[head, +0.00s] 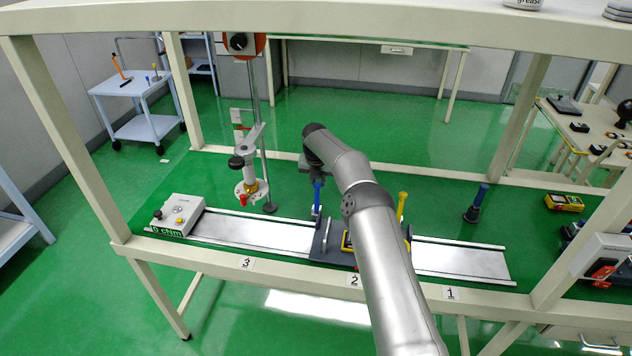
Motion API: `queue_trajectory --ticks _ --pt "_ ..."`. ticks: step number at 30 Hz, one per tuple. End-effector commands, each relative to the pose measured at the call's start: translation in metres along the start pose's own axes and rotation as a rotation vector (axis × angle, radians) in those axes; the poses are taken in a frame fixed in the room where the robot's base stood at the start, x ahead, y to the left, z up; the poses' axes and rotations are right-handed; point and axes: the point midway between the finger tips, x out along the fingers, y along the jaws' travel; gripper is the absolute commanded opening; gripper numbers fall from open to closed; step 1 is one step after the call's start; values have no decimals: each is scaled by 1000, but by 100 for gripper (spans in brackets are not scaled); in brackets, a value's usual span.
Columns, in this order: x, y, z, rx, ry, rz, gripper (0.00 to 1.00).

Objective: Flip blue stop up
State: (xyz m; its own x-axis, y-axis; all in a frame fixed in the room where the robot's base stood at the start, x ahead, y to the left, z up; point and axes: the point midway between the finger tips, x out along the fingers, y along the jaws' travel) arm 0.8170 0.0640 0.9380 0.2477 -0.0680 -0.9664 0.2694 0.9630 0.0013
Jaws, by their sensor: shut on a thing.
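The blue stop (317,200) is a thin blue lever at the left end of the dark carriage on the metal rail. It looks roughly upright in the head view. My gripper (317,183) is above it, with its fingers shut on the upper end of the blue stop. The fingertips are small and partly hidden by my wrist. A yellow stop (402,206) stands upright at the right side of the carriage. The carriage (325,243) sits near mark 2, and my forearm hides part of it.
The metal rail (460,261) runs across the green bench. A control box (176,216) is at its left end. A stand with a grey fixture (249,165) rises behind the rail to the left. A dark blue-handled tool (476,203) stands on the right. Bench frame posts surround the area.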

Motion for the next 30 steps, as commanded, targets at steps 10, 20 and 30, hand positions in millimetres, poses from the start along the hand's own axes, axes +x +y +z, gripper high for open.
queue_trajectory --ticks 10,20,30 --pt "1 0 -1 0 6 -1 46" --pt "-8 0 0 0 4 0 46" --pt "-80 0 0 0 2 -1 46"
